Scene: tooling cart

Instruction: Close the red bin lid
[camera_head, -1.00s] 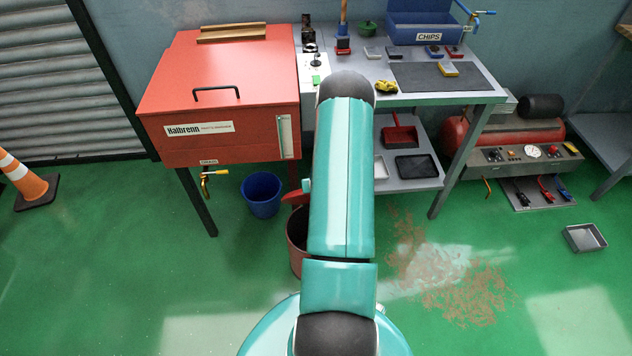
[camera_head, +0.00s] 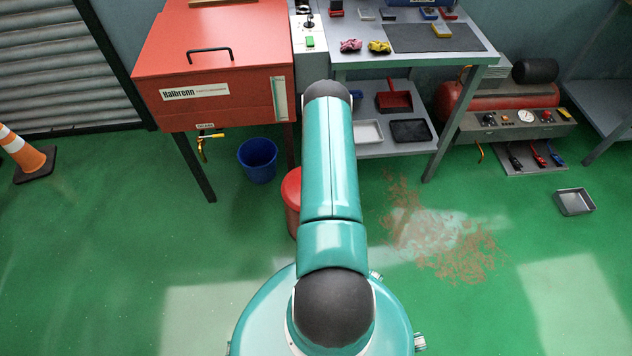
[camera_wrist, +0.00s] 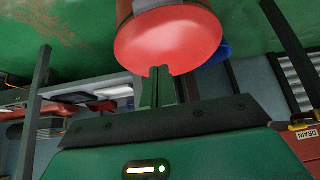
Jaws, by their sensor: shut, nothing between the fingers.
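The red bin (camera_head: 292,214) stands on the green floor, partly hidden behind my arm in the head view. Its red lid (camera_head: 291,184) lies across the top, with no dark opening showing on the visible side. In the upside-down wrist view the lid (camera_wrist: 168,42) is a broad red disc over the bin body (camera_wrist: 143,5). My gripper (camera_wrist: 160,72) is shut and empty, its fingertips overlapping the lid's near edge. I cannot tell whether they touch it. In the head view my gripper is hidden behind my arm.
A blue bucket (camera_head: 258,160) stands left of the bin, below the red parts washer (camera_head: 215,60) with its drain tap (camera_head: 203,146). A grey workbench (camera_head: 462,60) with a lower shelf stands behind. A metal tray (camera_head: 574,202) lies at right.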

